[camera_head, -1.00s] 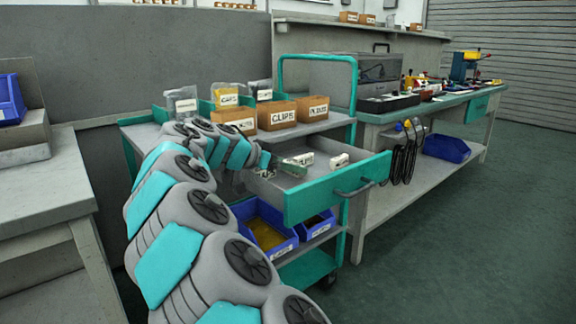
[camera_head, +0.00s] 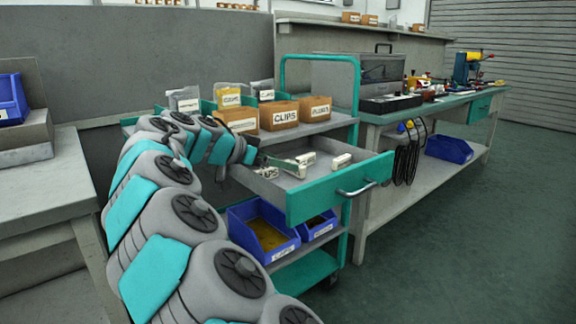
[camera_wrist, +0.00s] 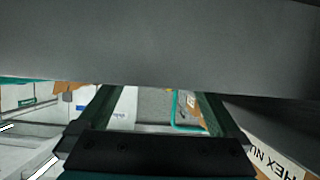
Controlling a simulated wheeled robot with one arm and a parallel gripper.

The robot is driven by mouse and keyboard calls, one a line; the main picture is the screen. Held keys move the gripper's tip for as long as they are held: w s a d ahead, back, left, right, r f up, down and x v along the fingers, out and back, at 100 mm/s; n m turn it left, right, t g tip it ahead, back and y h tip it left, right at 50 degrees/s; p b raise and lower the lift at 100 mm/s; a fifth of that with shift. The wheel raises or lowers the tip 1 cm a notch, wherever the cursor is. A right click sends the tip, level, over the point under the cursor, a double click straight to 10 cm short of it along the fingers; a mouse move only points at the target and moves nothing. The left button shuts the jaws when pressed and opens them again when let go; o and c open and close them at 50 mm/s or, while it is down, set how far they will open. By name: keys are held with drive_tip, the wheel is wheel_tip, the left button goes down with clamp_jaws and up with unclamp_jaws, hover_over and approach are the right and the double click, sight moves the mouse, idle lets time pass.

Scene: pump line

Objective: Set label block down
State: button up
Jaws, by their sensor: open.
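My gripper (camera_head: 284,163) is over the open drawer (camera_head: 335,187) of the teal and grey cart, its fingers spread. In the wrist view the two fingers (camera_wrist: 155,100) stand apart with nothing clearly held between them. Small white label blocks lie in the drawer: one (camera_head: 268,173) is just below my gripper, one (camera_head: 306,158) is by the fingertips and one (camera_head: 341,161) is farther right. In the wrist view a block lettered "HEX NU" (camera_wrist: 275,160) is at the lower right, beside the right finger and partly cut off.
Cardboard boxes, one marked "CLIPS" (camera_head: 279,115), stand on the cart top behind the drawer. Blue bins (camera_head: 262,230) sit on the shelf below. A workbench (camera_head: 430,108) stands to the right and a grey table (camera_head: 40,190) to the left. Open floor lies at the right.

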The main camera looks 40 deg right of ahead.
drive_tip(key=v, duration=0.7)
drive_tip(key=shift+a, duration=0.1)
